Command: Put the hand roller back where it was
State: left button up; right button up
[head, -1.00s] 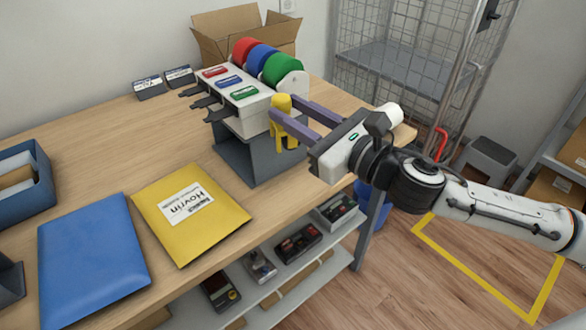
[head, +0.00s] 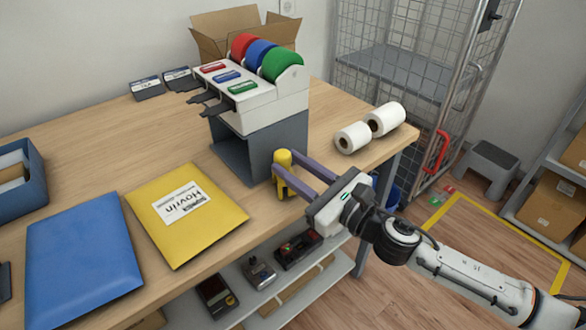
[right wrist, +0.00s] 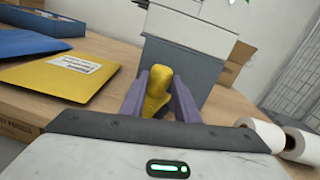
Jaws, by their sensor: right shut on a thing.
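The hand roller (head: 283,183), showing as a yellow upright piece, is in my right gripper (head: 280,163). The two purple fingers are shut on it, one on each side. It is low over the front edge of the counter (head: 140,170), just in front of the grey stand under the label dispenser. I cannot tell whether its lower end touches the counter. In the right wrist view the roller (right wrist: 158,88) stands nearly upright between the fingers, with the grey stand behind it. My left gripper does not show.
The grey stand (head: 278,145) carries a white dispenser with red, blue and green rolls. Two white paper rolls (head: 353,138) lie right of it. A yellow mailer (head: 190,235) and a blue mailer (head: 80,265) lie to the left. A shelf (head: 335,270) with devices sits below the counter.

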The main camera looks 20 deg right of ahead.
jog(key=shift+s+f+b, duration=0.1)
jog(key=shift+f+b, duration=0.4)
jog(key=shift+f, duration=0.2)
jog(key=o, duration=1.1)
jog(key=shift+f, duration=0.1)
jog(key=shift+r, duration=0.2)
